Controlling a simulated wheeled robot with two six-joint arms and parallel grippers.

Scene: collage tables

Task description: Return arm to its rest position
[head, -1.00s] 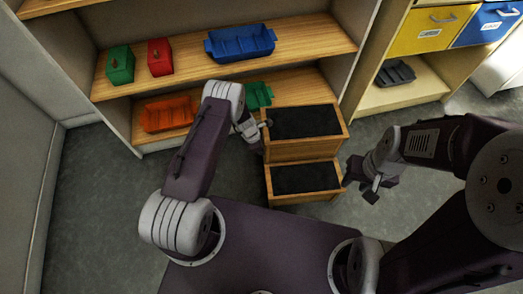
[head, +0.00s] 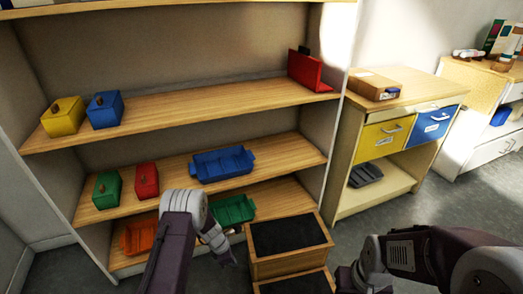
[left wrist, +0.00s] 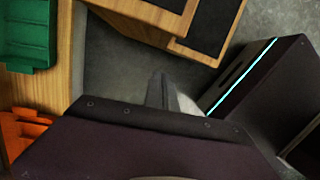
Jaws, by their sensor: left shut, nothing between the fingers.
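My left arm (head: 178,235) rises from the bottom of the head view, bent at its grey elbow. My left gripper (head: 226,255) hangs between the low shelf and the wooden steps, touching nothing that I can see. In the left wrist view its fingers (left wrist: 160,90) are together and empty above the grey floor. My right arm (head: 430,255) is at the lower right, its gripper mostly cut off by the bottom edge.
The wooden step stool (head: 287,264) with black treads stands close right of my left gripper. The shelf unit (head: 270,103) holds coloured bins and boxes, including a green bin (head: 235,210) and an orange bin (head: 140,238). A drawer cabinet (head: 345,160) stands to the right.

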